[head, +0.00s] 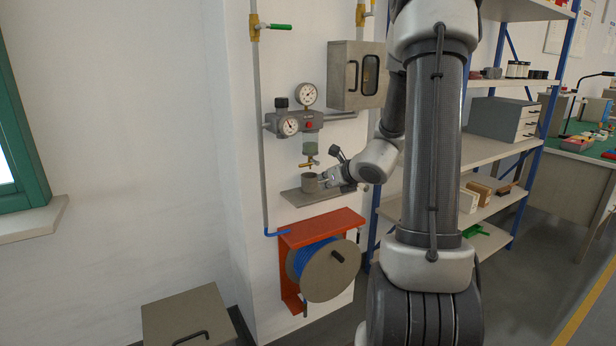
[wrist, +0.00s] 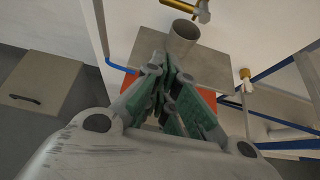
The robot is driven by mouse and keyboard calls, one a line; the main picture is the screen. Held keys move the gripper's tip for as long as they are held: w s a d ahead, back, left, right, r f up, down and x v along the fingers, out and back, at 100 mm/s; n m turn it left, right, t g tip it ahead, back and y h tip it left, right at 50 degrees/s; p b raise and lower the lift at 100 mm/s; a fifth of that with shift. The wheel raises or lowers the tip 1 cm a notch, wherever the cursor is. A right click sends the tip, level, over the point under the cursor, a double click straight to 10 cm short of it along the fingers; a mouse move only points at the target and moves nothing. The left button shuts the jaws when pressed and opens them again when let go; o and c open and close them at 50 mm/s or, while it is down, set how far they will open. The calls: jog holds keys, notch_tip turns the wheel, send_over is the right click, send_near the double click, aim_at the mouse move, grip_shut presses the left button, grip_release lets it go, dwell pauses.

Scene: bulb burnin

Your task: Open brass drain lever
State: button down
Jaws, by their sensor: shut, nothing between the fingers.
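The brass drain lever (head: 307,164) sits under a greenish filter bowl (head: 310,149) on the wall. In the wrist view brass-coloured parts (wrist: 181,5) show at the top edge, cut off by the frame. My gripper (head: 325,180) is shut and empty, below and to the right of the lever and apart from it. In the wrist view my gripper's green-padded fingers (wrist: 167,72) come together just short of a grey cup (wrist: 183,38). The cup (head: 311,183) stands on a small grey shelf (head: 293,197) below the lever. I cannot tell whether the fingers touch the cup.
A regulator bar with gauges (head: 307,95) is above the bowl. An orange hose reel (head: 322,228) hangs under the small shelf. A grey wall cabinet (head: 352,75) is at upper right, and blue-framed shelving (head: 505,150) stands right of my arm. The wall at left is clear.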

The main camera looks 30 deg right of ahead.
jog(key=shift+w, duration=0.1)
jog(key=x, duration=1)
jog(key=shift+r, duration=0.2)
notch_tip(320, 180, up, 2)
jog(key=shift+w+r, duration=0.15)
jog(key=shift+r, duration=0.1)
jog(key=shift+w+r, duration=0.1)
jog(key=shift+r, duration=0.4)
